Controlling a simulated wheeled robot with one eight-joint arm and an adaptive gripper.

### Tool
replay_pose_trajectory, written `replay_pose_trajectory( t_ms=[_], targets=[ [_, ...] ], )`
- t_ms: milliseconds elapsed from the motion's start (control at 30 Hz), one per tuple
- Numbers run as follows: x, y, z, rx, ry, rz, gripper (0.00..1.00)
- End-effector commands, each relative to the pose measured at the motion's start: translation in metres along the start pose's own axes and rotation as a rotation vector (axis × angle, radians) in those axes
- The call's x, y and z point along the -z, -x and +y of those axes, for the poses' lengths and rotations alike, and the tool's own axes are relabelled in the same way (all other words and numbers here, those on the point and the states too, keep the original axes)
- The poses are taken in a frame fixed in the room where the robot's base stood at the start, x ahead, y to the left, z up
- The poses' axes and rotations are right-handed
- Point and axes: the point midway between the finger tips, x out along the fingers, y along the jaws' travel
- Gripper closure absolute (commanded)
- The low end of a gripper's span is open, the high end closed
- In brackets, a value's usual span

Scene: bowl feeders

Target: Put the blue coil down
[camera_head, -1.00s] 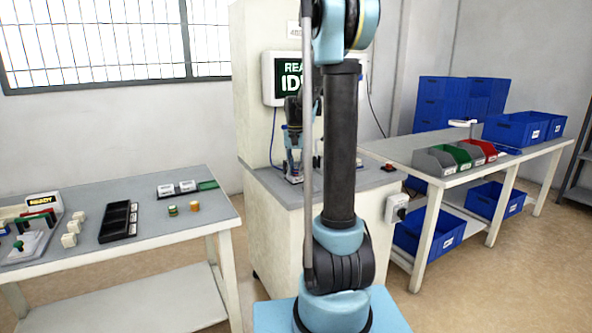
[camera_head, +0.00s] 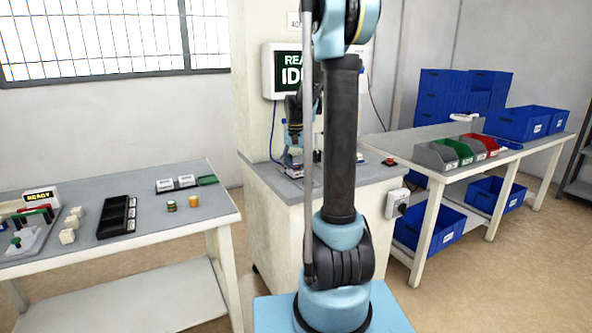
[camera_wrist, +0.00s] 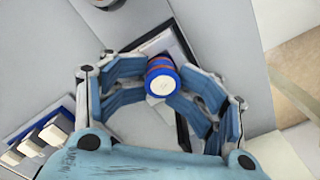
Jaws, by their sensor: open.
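The blue coil (camera_wrist: 162,82) shows in the wrist view as a short cylinder with blue rims, a copper-orange band and a pale round end. It stands between the fingertips of my gripper (camera_wrist: 161,72), at the edge of a dark-framed plate (camera_wrist: 172,42) on a grey surface. The fingers are open around it; whether either pad touches it is hard to tell. How its underside rests is hidden. In the head view my gripper is small and partly hidden near the machine's worktop, and I cannot make out the coil there.
In the wrist view, a rack with white blocks (camera_wrist: 32,147) lies at lower left. In the head view, the left table carries a black tray (camera_head: 117,217), white cubes (camera_head: 70,227) and two small cylinders. Bins (camera_head: 453,152) stand on the right bench. My arm hides part of the machine.

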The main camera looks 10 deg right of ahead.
Motion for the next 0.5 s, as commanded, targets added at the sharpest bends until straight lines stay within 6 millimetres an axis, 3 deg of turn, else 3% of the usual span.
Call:
replay_pose_trajectory(
  t_ms=[500],
  targets=[
    [-0.0042, 0.0095, 0.0018, -0.001, 0.000, -0.003, 0.55]
  ],
)
